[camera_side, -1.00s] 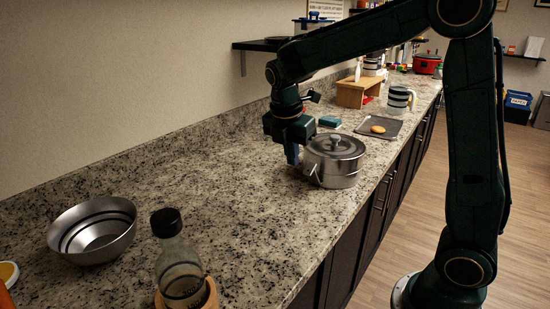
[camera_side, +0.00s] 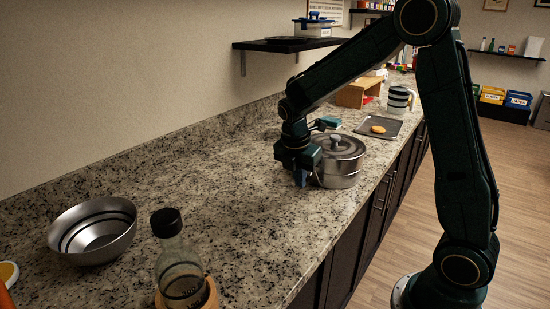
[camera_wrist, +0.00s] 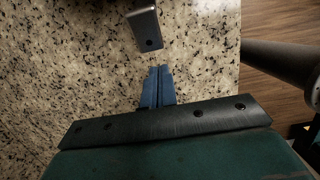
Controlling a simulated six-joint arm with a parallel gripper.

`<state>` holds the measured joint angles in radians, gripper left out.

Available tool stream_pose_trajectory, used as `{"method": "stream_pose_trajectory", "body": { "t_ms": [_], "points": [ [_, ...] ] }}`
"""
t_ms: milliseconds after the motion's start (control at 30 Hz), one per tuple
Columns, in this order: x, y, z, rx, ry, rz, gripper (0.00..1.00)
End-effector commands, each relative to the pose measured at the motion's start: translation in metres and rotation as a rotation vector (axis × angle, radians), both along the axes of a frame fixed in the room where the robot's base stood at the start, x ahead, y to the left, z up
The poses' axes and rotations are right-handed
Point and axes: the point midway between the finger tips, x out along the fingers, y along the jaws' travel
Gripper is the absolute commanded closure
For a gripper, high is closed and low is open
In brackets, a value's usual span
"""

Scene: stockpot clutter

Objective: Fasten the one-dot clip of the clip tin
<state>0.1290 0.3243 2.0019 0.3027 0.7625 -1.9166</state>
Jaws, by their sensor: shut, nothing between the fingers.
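The clip tin (camera_side: 341,170) is a round, lidded metal pot with a knob on top, upright on the counter in the side view. My gripper (camera_side: 302,180) is low beside its near left side and hides part of its wall. In the wrist view, my gripper's blue fingers (camera_wrist: 158,72) are together with nothing between them. Just beyond their tips is a grey metal piece (camera_wrist: 143,28) with one dark dot, which looks like the one-dot clip. A small gap shows between it and the fingers. The side view does not show the clip clearly.
The granite counter (camera_side: 215,180) is clear left of the tin. A dark tray (camera_side: 367,129) with a round orange item lies behind it, near a striped mug (camera_side: 398,99).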

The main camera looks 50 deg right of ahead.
Motion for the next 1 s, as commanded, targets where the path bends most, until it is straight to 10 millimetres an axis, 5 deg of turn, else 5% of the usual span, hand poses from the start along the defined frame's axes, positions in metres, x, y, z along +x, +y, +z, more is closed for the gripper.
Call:
{"method": "stream_pose_trajectory", "body": {
  "t_ms": [1000],
  "points": [
    [0.000,-0.018,0.013,0.039,0.000,-0.001,1.00]
  ]
}}
